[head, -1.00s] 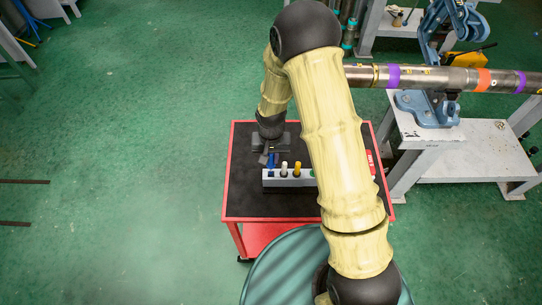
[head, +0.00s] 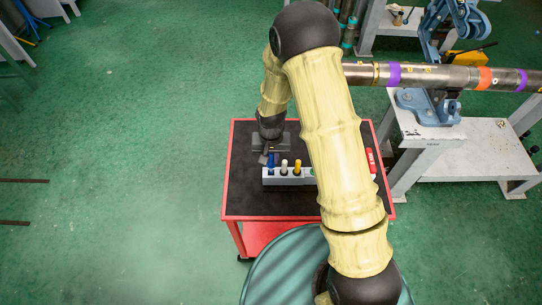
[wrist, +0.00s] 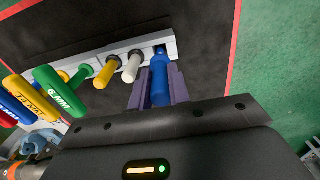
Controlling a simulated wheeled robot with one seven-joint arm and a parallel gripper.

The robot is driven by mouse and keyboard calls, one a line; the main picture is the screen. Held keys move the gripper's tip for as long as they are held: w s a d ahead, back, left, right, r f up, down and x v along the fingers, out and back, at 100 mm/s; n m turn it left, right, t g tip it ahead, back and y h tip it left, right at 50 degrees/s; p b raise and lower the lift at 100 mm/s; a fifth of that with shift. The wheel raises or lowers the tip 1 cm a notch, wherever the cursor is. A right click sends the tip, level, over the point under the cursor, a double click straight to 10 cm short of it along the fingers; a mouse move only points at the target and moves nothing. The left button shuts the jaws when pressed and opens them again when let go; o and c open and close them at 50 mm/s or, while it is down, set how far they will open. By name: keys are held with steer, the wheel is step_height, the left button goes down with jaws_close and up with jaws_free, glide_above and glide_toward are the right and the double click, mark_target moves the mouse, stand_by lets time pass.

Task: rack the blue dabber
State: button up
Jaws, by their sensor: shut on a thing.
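The blue dabber (wrist: 159,80) is between the two purple-grey fingers of my gripper (wrist: 160,88) in the wrist view, and the fingers are shut on it. Its far end is at the end slot of the pale rack (wrist: 115,57), beside the white dabber. I cannot tell how deep it sits in the slot. In the head view, my gripper (head: 269,157) is over the left end of the rack (head: 288,181), with the blue dabber (head: 271,161) showing small and partly hidden by it.
A white dabber (wrist: 131,68) and a yellow dabber (wrist: 106,73) stand in neighbouring slots; green, blue and other handles follow. The rack is on a black-topped red cart (head: 240,205). A red item (head: 371,161) lies at its right. A long pipe (head: 440,77) is beyond.

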mark_target(271, 165)
steer(key=shift+s+f+b, duration=0.1)
steer(key=shift+f+b, duration=1.75)
steer(key=shift+f, duration=0.7)
stand_by(2.6)
steer(key=o, duration=0.9)
steer(key=shift+r, duration=0.1)
step_height(271, 165, up, 17)
steer(key=b, duration=0.2)
steer(key=shift+r+b, duration=0.1)
steer(key=shift+b, duration=0.2)
